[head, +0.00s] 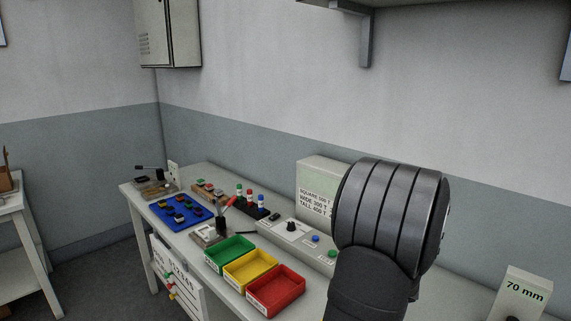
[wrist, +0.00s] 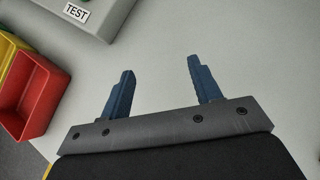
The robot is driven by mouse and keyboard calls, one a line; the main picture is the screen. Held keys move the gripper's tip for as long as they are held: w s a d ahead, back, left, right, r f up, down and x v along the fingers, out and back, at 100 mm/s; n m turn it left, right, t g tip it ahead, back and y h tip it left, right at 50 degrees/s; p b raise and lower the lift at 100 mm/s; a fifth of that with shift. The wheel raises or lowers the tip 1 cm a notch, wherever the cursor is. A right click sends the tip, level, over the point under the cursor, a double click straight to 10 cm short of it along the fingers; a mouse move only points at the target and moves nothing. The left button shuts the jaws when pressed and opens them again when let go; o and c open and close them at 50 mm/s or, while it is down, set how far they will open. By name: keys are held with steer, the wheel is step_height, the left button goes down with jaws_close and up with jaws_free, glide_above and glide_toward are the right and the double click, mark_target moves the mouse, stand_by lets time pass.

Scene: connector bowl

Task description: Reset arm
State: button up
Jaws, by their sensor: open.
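My gripper (wrist: 160,88) shows in the wrist view with its two blue fingers spread wide apart. Nothing is between the fingers, and bare light bench top lies beyond them. In the head view a thick dark grey link of my arm fills the right middle, and the gripper itself does not show there.
The workbench (head: 180,238) carries a green bin (head: 229,252), a yellow bin (head: 250,270) and a red bin (head: 275,290). A blue tray (head: 180,210) with small parts lies farther left. A grey control box (head: 290,237) stands behind the bins. A 70 mm block (head: 522,294) stands at right.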

steer(key=shift+w+a+r, duration=0.1)
steer(key=shift+w+a, duration=0.25)
steer(key=shift+a, duration=0.5)
